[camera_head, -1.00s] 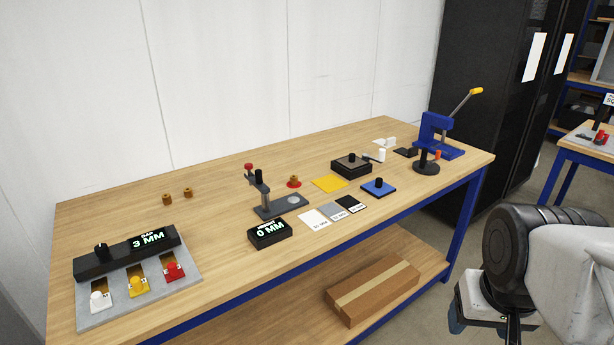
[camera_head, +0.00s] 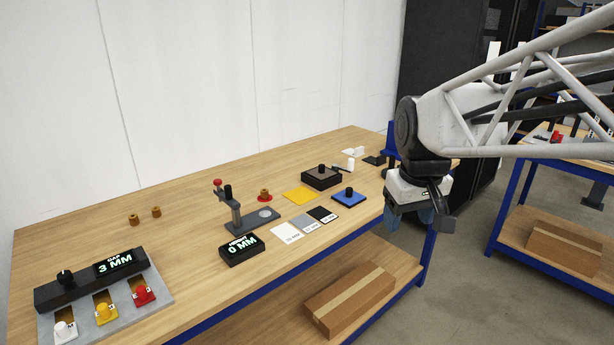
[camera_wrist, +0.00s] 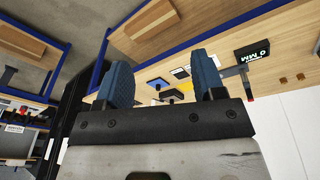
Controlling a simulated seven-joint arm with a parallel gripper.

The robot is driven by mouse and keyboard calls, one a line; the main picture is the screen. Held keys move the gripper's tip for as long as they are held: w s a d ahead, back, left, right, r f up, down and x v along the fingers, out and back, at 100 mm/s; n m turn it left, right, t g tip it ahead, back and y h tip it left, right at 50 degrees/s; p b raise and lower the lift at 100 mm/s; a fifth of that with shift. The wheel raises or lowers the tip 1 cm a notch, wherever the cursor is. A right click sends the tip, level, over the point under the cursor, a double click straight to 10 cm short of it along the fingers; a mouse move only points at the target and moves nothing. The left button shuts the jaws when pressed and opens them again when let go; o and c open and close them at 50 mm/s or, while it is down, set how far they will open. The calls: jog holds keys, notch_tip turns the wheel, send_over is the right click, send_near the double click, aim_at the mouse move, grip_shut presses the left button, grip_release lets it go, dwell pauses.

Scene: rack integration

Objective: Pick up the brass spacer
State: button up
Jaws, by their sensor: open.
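Two small brass-coloured spacers, one left (camera_head: 134,218) and one right (camera_head: 156,211), stand close together at the back left of the wooden bench (camera_head: 190,270). In the wrist view the open fingers (camera_wrist: 160,75) frame the bench beyond, and two small brass-coloured pieces (camera_wrist: 291,78) show at the far right.
A gauge stand (camera_head: 233,210) and a height display (camera_head: 241,249) stand mid-bench. A gap display (camera_head: 115,263) with coloured knobs is at front left. Cards (camera_head: 286,233), a yellow mat (camera_head: 299,195), a dark block (camera_head: 321,178) and a blue plate (camera_head: 347,198) lie to the right. The back left is mostly clear.

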jog(key=w+a+r+n, duration=0.15)
jog(key=w+a, duration=0.25)
jog(key=w, duration=0.5)
jog(key=w+a+n, duration=0.3)
jog(key=w, duration=0.6)
jog(key=n+g, duration=0.2)
jog(key=n, duration=0.8)
send_over(264, 191)
jog(key=f, duration=2)
jog(key=shift+d+f, duration=0.2)
jog(key=shift+f, duration=0.2)
jog(key=shift+w+a+f, duration=0.2)
jog(key=shift+a+f, duration=0.1)
jog(key=shift+f, duration=1.35)
